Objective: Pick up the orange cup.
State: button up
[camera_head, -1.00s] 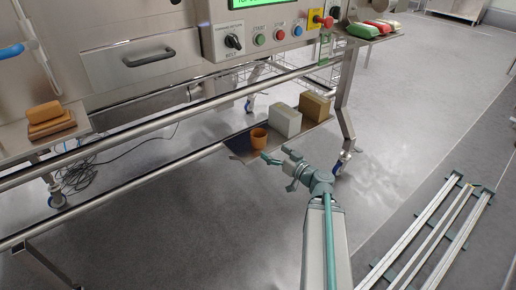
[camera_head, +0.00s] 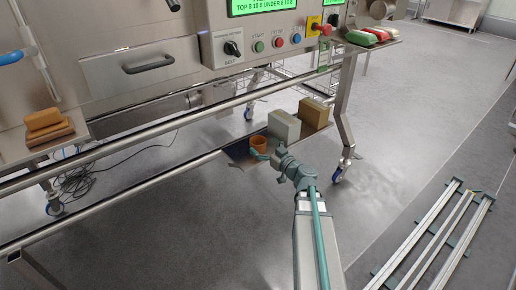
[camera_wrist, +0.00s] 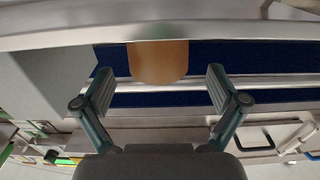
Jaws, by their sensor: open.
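The orange cup (camera_head: 258,142) stands on the low shelf (camera_head: 237,152) under the machine, near the shelf's left end. My gripper (camera_head: 268,154) is open, on the near side of the cup and very close to it. One finger shows across the cup's lower front. In the wrist view the cup (camera_wrist: 158,62) lies centred between the two spread fingertips (camera_wrist: 160,76), a little beyond them. A pale bar cuts off part of the cup there. I cannot tell whether a finger touches it.
A white box (camera_head: 284,126) and a brown box (camera_head: 314,113) stand right of the cup on the shelf. A long metal rail (camera_head: 150,128) runs above it. A caster leg (camera_head: 344,120) stands to the right. Open floor lies in front.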

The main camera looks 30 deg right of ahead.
aim_at(253, 138)
jog(key=x, duration=0.4)
jog(key=shift+d, duration=0.1)
jog(key=c, duration=1.1)
jog(key=shift+c, duration=0.2)
jog(key=shift+r, duration=0.85)
jog(key=s+a+r+p, duration=0.2)
jog(key=s+r+p, duration=0.9)
jog(key=p, duration=1.6)
jog(key=s, duration=0.2)
jog(key=shift+s+a, duration=0.35)
jog(key=shift+s, duration=0.05)
